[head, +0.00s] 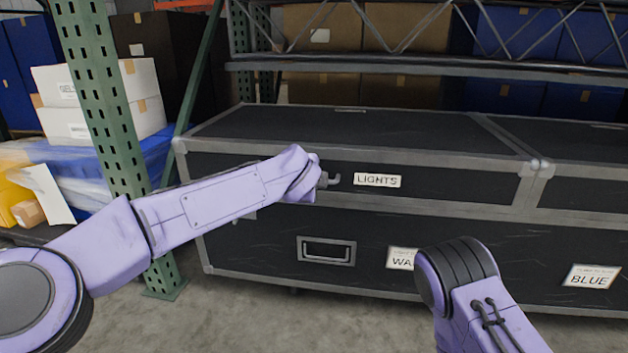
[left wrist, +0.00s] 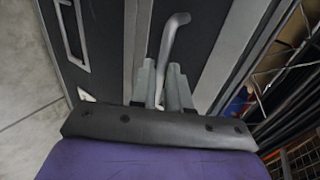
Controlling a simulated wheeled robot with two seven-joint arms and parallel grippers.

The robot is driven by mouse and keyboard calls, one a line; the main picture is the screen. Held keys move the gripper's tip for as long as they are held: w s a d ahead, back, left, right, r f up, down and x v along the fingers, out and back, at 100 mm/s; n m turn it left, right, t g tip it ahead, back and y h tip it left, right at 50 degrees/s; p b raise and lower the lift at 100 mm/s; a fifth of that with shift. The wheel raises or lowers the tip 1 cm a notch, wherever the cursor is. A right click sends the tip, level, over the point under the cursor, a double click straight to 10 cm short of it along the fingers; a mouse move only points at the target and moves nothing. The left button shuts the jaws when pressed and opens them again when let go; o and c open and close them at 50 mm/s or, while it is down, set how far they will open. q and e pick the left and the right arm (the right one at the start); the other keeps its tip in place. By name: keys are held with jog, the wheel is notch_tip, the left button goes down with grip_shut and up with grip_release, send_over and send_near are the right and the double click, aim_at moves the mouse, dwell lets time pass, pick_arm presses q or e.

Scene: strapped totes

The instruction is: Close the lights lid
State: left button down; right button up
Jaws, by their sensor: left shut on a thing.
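The LIGHTS lid (head: 358,131) is the black, grey-edged upper part of a large case and bears a white LIGHTS label (head: 377,180). It lies about level, and I see no clear gap along its front seam. My left gripper (head: 328,181) is at the lid's front, just left of the label. In the left wrist view my left gripper (left wrist: 162,82) is shut on a bent grey handle (left wrist: 172,38), which runs up from between its fingers. The arm hides part of the lid's front. My right arm shows at lower right, but its gripper is out of view.
The lower case has a recessed handle (head: 326,251) and a partly hidden WA label (head: 400,259). A neighbouring case with a BLUE label (head: 591,277) adjoins on the right. A green rack post (head: 103,110) stands left, and a shelf beam (head: 420,66) runs behind the lid.

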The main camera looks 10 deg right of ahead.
pick_arm(q)
jog(key=c, duration=1.2)
grip_release()
jog(key=shift+s+f, duration=0.2)
jog(key=shift+f, duration=0.35)
jog(key=shift+s+f, duration=0.15)
jog(key=shift+f, duration=0.4)
pick_arm(e)
jog(key=shift+f, duration=0.1)
pick_arm(q)
jog(key=shift+o, duration=0.2)
jog(key=shift+a, duration=0.15)
pick_arm(e)
jog(key=shift+a, duration=0.1)
jog(key=shift+w, duration=0.1)
pick_arm(q)
jog(key=shift+r, duration=0.1)
jog(key=p+v, duration=0.2)
jog(key=v, duration=0.8)
jog(key=shift+r, duration=0.55)
pick_arm(e)
jog(key=s+a+r+g, duration=0.2)
jog(key=s+r, duration=0.1)
jog(key=shift+a+y, duration=0.2)
jog(key=shift+y, duration=0.2)
